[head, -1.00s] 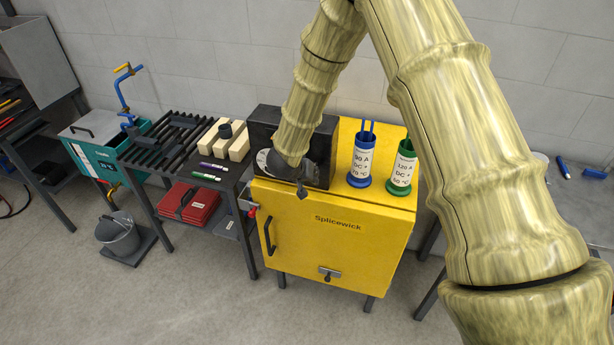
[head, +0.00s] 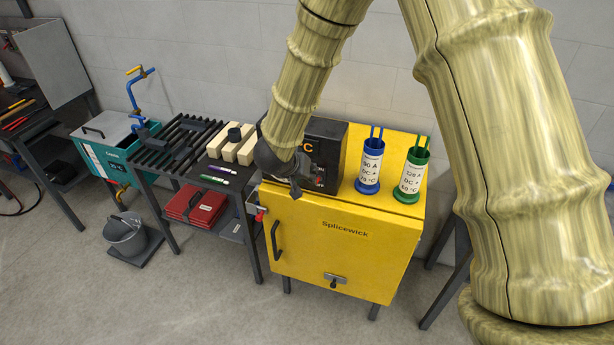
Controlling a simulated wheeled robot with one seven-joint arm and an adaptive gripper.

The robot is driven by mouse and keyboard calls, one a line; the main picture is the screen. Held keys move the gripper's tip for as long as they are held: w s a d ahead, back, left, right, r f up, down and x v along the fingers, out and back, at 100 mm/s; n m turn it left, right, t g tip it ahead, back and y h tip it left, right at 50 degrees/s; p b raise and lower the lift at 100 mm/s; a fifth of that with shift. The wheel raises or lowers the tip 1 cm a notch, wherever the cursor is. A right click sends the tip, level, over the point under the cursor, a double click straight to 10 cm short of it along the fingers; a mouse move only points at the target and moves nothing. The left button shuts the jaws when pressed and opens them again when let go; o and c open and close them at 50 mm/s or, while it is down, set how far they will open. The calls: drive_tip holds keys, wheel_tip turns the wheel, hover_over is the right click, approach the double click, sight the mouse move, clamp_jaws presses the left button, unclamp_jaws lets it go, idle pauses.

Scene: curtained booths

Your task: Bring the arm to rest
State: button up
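My gripper (head: 296,182) is at the end of my arm, just in front of the black box (head: 328,147) on top of the yellow Splicewick cabinet (head: 330,240). It is small and dark here, and its fingers are hard to make out. I cannot tell whether it is open, shut or holding anything, or whether it touches the box. My arm hides part of the black box, whose face shows an orange letter C.
A blue canister (head: 370,167) and a green canister (head: 412,175) stand on the cabinet's right side. To the left are a slatted bench (head: 172,146) with pale blocks (head: 243,149), a red case (head: 195,206) below, a teal tank (head: 110,157) and a grey bucket (head: 126,236). Floor in front is clear.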

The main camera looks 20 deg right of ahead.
idle(0.5)
drive_tip(key=s+d+f+n+y+b, duration=0.1)
drive_tip(key=s+d+f+b, duration=0.1)
drive_tip(key=s+f, duration=0.5)
drive_tip(key=s+d+f+n+g+b, duration=0.1)
drive_tip(key=s+f+b, duration=0.2)
drive_tip(key=f, duration=0.8)
drive_tip(key=s+d+f+n+y+b, duration=0.1)
drive_tip(key=s+d+f+b, duration=0.1)
drive_tip(key=s+f, duration=0.45)
drive_tip(key=s+f+n+g+y+b, duration=0.1)
drive_tip(key=s+f+g+b, duration=0.1)
drive_tip(key=s+f, duration=0.7)
drive_tip(key=s+f+g+y+b, duration=0.2)
drive_tip(key=s+f, duration=0.7)
drive_tip(key=s, duration=0.8)
drive_tip(key=shift+s+f+n+g+b, duration=0.15)
drive_tip(key=shift+n+g+b, duration=0.3)
drive_tip(key=shift+b, duration=0.5)
